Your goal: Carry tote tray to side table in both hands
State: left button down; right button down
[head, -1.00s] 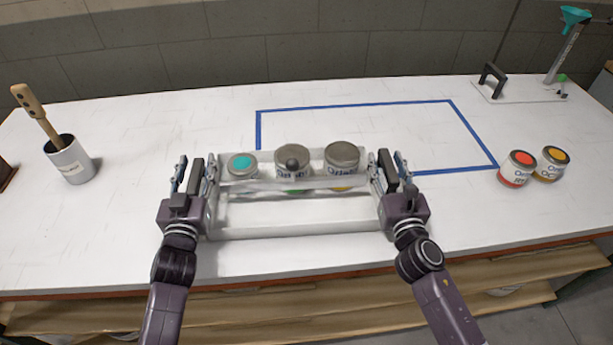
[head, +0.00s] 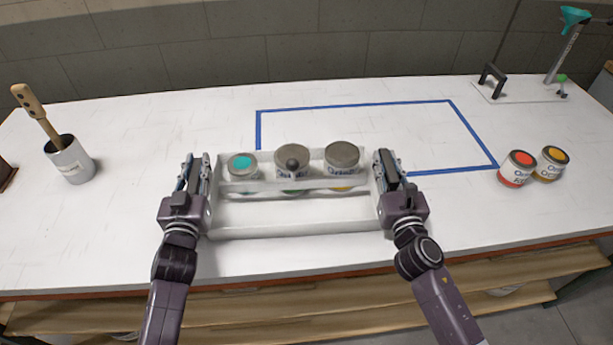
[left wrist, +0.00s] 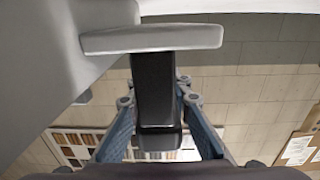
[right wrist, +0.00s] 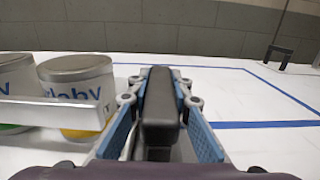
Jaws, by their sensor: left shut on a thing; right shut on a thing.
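The white tote tray (head: 300,228) rests on or just above the white worktop in the head view; I cannot tell any gap under it. My left gripper (head: 198,168) is shut on the tray's left end. My right gripper (head: 387,168) is shut on its right end. The wrist views show dark parts between each gripper's blue links; the exact grip contact is hidden. I cannot identify a side table.
A blue tape outline (head: 352,104) lies behind and right of the tray. Red (head: 515,170) and yellow-orange (head: 551,164) cans stand at right. A dispenser plate (head: 520,93) sits at back right.

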pick_arm(q)
jog(key=shift+w+r, duration=0.1)
jog(key=shift+r, duration=0.15)
pick_arm(e)
jog(key=shift+w+r, duration=0.1)
jog(key=shift+r, duration=0.1)
pick_arm(q)
jog(key=shift+r, duration=0.1)
pick_arm(e)
jog(key=shift+r, duration=0.1)
